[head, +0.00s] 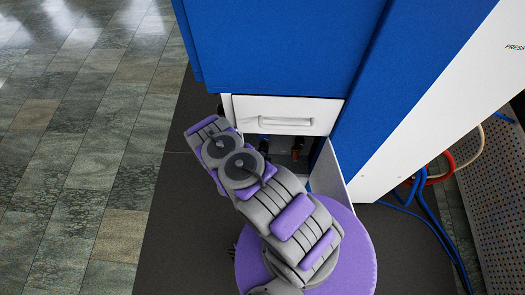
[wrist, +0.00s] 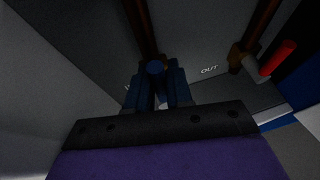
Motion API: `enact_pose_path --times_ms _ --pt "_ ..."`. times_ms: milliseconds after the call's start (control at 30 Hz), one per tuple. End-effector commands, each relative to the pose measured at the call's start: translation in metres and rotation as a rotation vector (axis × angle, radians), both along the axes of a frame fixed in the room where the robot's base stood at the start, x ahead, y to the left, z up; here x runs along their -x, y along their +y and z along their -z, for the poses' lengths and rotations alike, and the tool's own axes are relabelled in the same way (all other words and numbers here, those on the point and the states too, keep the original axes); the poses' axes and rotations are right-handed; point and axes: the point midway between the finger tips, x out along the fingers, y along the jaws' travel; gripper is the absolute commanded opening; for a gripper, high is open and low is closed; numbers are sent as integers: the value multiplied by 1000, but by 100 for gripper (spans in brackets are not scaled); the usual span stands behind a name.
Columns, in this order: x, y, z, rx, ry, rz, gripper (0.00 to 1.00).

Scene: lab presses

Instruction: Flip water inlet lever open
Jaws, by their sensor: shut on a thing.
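A label beside the fingers is mostly covered. To the right, the outlet valve with a red lever (wrist: 277,59) sits beside the label "OUT" and is apart from my gripper. In the head view my arm hides the gripper; the red lever (head: 297,153) shows small inside the compartment.
A white drawer with a handle (head: 286,122) is directly above the compartment. An open white door (head: 330,172) stands at its right side. Blue cabinet panels (head: 275,45) rise above. Blue and red hoses (head: 425,190) lie at the right. The tiled floor (head: 75,150) at left is clear.

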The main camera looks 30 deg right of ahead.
Motion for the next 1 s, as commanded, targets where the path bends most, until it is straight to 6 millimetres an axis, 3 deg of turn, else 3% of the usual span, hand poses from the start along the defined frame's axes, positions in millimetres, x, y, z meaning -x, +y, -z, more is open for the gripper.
enact_pose_path --times_ms 167,200,400,733,1000 --pt "-2 1 0 -1 -3 -4 0" --pt "-2 1 0 -1 -4 -5 24" --pt "-1 1 0 -1 -3 -4 41" --pt "2 5 -2 -2 -2 -4 41" --pt "23 29 -15 -1 -1 -9 41"
